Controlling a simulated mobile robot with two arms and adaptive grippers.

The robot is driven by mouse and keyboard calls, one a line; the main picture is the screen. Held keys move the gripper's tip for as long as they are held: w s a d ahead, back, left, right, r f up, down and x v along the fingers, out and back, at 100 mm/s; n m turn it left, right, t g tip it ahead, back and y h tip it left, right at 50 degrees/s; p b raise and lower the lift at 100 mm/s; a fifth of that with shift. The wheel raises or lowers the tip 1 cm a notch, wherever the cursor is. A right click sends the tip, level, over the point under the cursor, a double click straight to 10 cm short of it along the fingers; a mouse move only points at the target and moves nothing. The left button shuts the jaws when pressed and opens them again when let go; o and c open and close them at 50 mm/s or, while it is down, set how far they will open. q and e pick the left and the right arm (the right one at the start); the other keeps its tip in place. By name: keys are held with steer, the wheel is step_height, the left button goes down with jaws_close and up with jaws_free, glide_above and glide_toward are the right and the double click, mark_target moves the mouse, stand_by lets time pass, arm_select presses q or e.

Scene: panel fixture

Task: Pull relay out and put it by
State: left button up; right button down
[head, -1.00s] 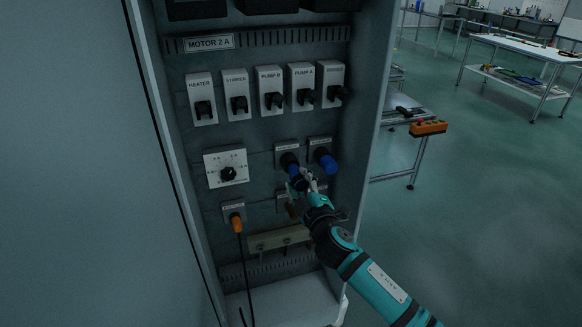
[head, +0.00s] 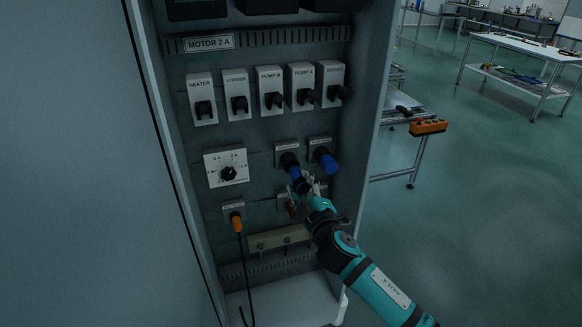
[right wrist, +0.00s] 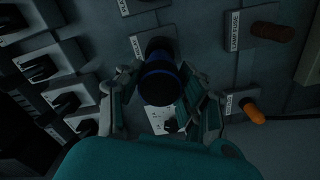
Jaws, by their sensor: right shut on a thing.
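The relay appears to be the blue and black cylinder (head: 294,171) at the left of two similar blue cylinders on the cabinet panel. In the right wrist view its dark end and blue band (right wrist: 158,86) sit between my fingers. My right gripper (head: 303,184) is shut on it, reaching in from the lower right. The far end of the cylinder points at its dark socket; I cannot tell how far it is seated. My left gripper is not in view.
The other blue cylinder (head: 327,163) is close on the right. An orange plug with a cable (head: 236,222), a dial (head: 227,172) and several black switches are nearby. A brown plug (right wrist: 273,32) sits beside the gripper. The cabinet floor (head: 285,301) has free room.

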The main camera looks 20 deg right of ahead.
mark_target(303, 188)
steer(key=shift+s+d+p, duration=0.1)
steer(key=shift+s+p, duration=0.3)
steer(key=shift+s, duration=2.05)
